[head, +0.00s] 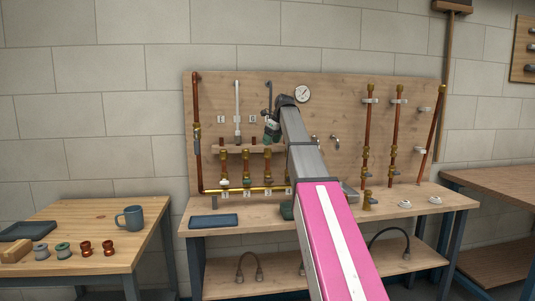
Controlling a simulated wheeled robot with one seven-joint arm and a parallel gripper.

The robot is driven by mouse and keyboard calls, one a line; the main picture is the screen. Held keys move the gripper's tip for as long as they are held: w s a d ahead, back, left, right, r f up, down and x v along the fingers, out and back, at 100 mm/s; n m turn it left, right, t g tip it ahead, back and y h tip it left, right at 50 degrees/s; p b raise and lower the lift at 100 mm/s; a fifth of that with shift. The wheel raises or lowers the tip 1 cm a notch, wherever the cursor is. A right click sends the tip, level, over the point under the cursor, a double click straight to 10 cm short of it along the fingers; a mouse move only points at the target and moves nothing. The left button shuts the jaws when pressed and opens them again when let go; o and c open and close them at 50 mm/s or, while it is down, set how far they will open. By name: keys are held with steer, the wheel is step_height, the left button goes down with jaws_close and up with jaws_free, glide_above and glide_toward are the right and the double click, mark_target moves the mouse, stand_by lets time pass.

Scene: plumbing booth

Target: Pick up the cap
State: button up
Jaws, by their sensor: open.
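My arm reaches up and away across the bench. My gripper (271,136) is at its far end, in front of the wooden pipe board (345,100) and just above a small wooden shelf (230,149). Its fingers are tiny and dark here; it is open, and I see nothing held. No part can be surely told as the cap. A small brass fitting (367,200) stands on the bench right of my arm, and two small white pieces (405,204) (435,200) lie farther right. My arm hides part of the bench and board.
The bench (220,236) carries a dark flat tray (213,221) at left and a dark green object (287,210) beside my arm. Copper pipes (369,135) stand along the board's right. A side table (95,215) holds a mug (131,218) and several spools.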

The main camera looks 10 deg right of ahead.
mark_target(268, 149)
steer(key=shift+x, duration=2.75)
steer(key=shift+r, duration=0.1)
steer(key=c, duration=1)
